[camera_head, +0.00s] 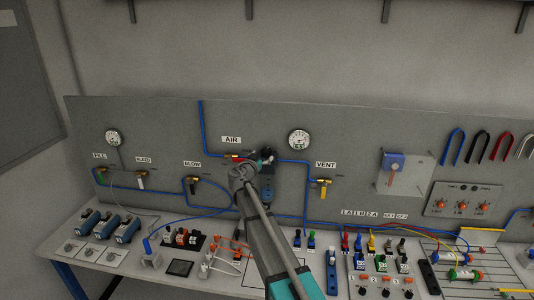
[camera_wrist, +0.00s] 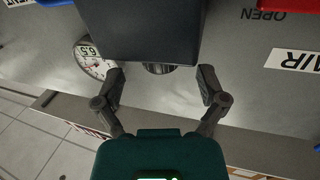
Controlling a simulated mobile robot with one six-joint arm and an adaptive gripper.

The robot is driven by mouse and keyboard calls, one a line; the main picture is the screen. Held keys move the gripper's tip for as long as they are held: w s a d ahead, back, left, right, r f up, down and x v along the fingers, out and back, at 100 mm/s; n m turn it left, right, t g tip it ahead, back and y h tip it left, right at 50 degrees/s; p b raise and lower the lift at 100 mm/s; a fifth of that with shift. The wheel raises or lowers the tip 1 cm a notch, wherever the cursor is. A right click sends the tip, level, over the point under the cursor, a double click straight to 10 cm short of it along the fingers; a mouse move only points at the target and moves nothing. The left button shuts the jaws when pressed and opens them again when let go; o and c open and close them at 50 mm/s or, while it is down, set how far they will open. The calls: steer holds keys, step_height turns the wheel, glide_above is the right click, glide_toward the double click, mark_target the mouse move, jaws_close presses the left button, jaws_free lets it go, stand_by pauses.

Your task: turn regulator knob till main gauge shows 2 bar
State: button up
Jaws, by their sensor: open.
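My gripper (camera_wrist: 160,76) is open in the wrist view. Its two fingers stand on either side of a round dark knob (camera_wrist: 158,69), with clearance to both sides. The knob sticks out from a dark block-shaped regulator body (camera_wrist: 138,32). A round white gauge (camera_head: 299,139) is on the panel right of my gripper in the head view. A gauge (camera_wrist: 95,60) also shows in the wrist view, partly behind the left finger. Its needle is too small to read surely.
The AIR valve with a red handle (camera_head: 233,157) is left of the regulator, and the VENT valve (camera_head: 323,186) is to the right. Blue hose (camera_head: 203,130) runs along the panel (camera_head: 400,130). A second gauge (camera_head: 112,138) hangs far left. The bench below is crowded with fittings.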

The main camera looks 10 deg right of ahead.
mark_target(267, 154)
steer(key=shift+x, duration=2.05)
steer(key=c, duration=1.2)
steer(key=shift+o, duration=0.2)
steer(key=shift+s, duration=0.1)
steer(key=shift+n+t+y, duration=0.3)
steer(key=shift+n+y, duration=0.1)
steer(key=shift+y, duration=0.2)
steer(key=shift+n+t+y, duration=0.8)
steer(key=shift+n+y, duration=0.3)
steer(key=shift+y, duration=0.4)
steer(key=shift+n+t+y, duration=0.5)
steer(key=shift+n+y, duration=1)
steer(key=shift+y, duration=0.8)
